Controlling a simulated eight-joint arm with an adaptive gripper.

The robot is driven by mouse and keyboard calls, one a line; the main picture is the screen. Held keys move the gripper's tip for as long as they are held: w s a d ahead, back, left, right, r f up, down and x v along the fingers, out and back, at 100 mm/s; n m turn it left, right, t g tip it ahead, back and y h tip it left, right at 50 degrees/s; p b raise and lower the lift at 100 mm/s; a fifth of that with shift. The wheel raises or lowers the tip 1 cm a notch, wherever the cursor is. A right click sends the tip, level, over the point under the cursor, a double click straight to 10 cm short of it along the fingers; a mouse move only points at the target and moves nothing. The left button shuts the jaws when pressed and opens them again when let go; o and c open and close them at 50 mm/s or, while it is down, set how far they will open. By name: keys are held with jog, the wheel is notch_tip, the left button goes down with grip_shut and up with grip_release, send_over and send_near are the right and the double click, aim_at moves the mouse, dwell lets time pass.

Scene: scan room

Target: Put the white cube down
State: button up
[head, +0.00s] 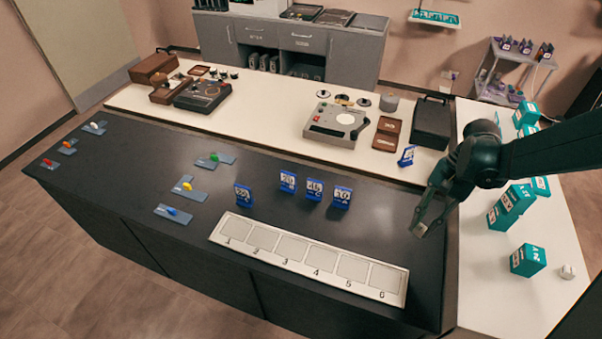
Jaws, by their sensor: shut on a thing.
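My gripper (421,225) comes in from the right and hangs over the right part of the dark counter (330,229).
A white tray (222,235) with numbered squares lies at the counter's front. Blue number cards (341,197) stand behind it. Teal boxes (528,260) and a small white object (568,272) stand on the white side table (500,300). Dark counter left of the cards has free room.

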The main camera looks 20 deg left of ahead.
jog(key=s+a+f+m+t+y+b, duration=0.1)
jog(key=a+m+t, duration=0.3)
jog(key=a+m, duration=0.5)
jog(key=shift+a+f+m+y+b, duration=0.3)
jog(key=shift+m+y+b, duration=0.5)
jog(key=shift+m, duration=1)
jog(key=shift+a+r, duration=0.1)
jog(key=shift+f+b, duration=0.75)
jog(key=shift+f, duration=2.15)
jog(key=shift+s+f+b, duration=0.1)
jog(key=shift+f+b, duration=0.4)
jog(key=shift+f, duration=1.6)
jog(key=shift+f, duration=0.15)
